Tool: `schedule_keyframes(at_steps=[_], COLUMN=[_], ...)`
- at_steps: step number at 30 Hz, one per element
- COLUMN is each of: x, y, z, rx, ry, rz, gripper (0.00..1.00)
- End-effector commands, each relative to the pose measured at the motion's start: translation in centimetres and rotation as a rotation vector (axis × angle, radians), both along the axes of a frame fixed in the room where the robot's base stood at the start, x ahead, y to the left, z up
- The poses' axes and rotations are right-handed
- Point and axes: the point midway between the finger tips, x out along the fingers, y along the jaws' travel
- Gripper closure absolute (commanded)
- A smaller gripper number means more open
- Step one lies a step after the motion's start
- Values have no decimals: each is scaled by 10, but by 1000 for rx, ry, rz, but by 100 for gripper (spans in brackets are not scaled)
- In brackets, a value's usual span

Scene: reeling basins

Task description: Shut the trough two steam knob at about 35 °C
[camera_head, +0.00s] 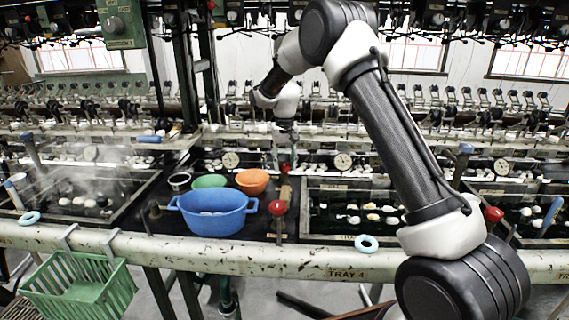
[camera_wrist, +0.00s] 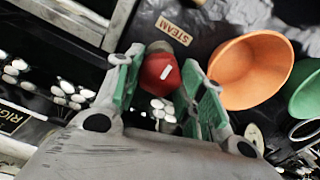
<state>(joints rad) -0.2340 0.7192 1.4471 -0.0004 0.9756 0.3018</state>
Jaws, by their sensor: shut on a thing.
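A red steam knob (camera_wrist: 160,72) with a white pointer mark sits between the green-padded fingers of my gripper (camera_wrist: 163,80) in the wrist view. A tan "STEAM" label (camera_wrist: 173,31) lies beside it. My gripper (camera_head: 285,155) is shut on this knob; in the head view the knob (camera_head: 285,168) shows just below the fingers, right of the orange bowl. Round dial gauges stand behind, one at left (camera_head: 230,160) and one at right (camera_head: 342,161). Their readings are too small to tell.
A blue tub (camera_head: 212,222), a green bowl (camera_head: 209,181) and an orange bowl (camera_head: 252,181) stand left of my gripper. Another red knob (camera_head: 277,208) is nearer the front. Basins with cocoons lie on both sides. A green basket (camera_head: 80,290) hangs from the front rail.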

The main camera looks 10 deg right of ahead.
Motion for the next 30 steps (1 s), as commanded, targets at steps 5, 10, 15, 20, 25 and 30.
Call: schedule_keyframes(at_steps=[5, 10, 15, 20, 25, 30], x=[0, 0, 0, 0, 1, 1], y=[0, 0, 0, 0, 0, 0], z=[1, 0, 0, 4, 31, 70], rx=[1, 1, 1, 1, 2, 2], ry=[-1, -1, -1, -1, -4, -5], rz=[-2, -1, 0, 0, 0, 0], gripper=[84, 39, 39, 39, 39, 39])
